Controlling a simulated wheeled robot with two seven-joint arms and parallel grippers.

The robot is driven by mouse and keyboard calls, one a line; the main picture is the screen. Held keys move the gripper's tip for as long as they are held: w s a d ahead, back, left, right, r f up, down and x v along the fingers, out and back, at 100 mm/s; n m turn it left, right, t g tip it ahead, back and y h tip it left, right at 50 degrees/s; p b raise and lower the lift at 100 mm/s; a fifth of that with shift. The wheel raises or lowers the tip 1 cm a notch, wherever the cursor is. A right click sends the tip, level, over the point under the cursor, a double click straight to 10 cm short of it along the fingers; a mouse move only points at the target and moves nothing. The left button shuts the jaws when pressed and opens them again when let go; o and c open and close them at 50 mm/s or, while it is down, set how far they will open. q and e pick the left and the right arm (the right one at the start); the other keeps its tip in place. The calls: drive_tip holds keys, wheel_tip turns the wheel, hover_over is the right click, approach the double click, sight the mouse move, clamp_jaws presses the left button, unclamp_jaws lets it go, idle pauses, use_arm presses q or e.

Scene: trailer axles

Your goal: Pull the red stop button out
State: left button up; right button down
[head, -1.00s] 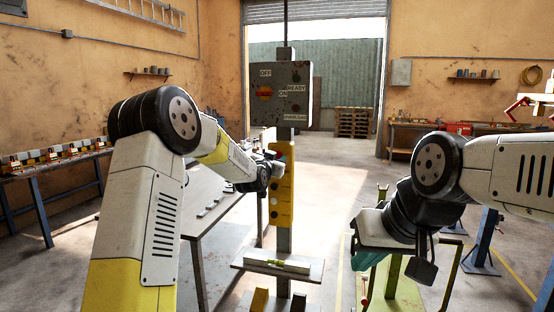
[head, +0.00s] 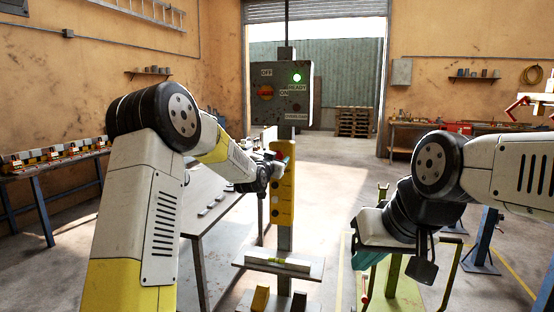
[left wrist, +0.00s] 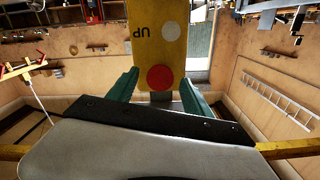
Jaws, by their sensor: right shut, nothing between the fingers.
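The red stop button (left wrist: 161,78) is a round red disc on the yellow pendant box (left wrist: 148,47), which reads UP upside down in the left wrist view. A white round button (left wrist: 170,32) sits beside it. My left gripper (left wrist: 160,88) has its two teal fingers apart, one on each side of the red button, with visible gaps. In the head view my left gripper (head: 279,155) is at the top of the yellow box (head: 284,200) and partly hides it. My right gripper (head: 366,260) is shut and empty, low over the green cart.
A grey control panel (head: 282,93) on the post shows a lit green READY lamp (head: 297,78) and an orange-red switch (head: 265,92). A level (head: 278,261) lies on a small shelf below. A grey table (head: 205,215) stands left of the post.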

use_arm(q)
drive_tip(key=shift+s, duration=0.1)
drive_tip(key=v, duration=0.7)
drive_tip(key=shift+s, duration=0.3)
drive_tip(key=shift+a, duration=0.15)
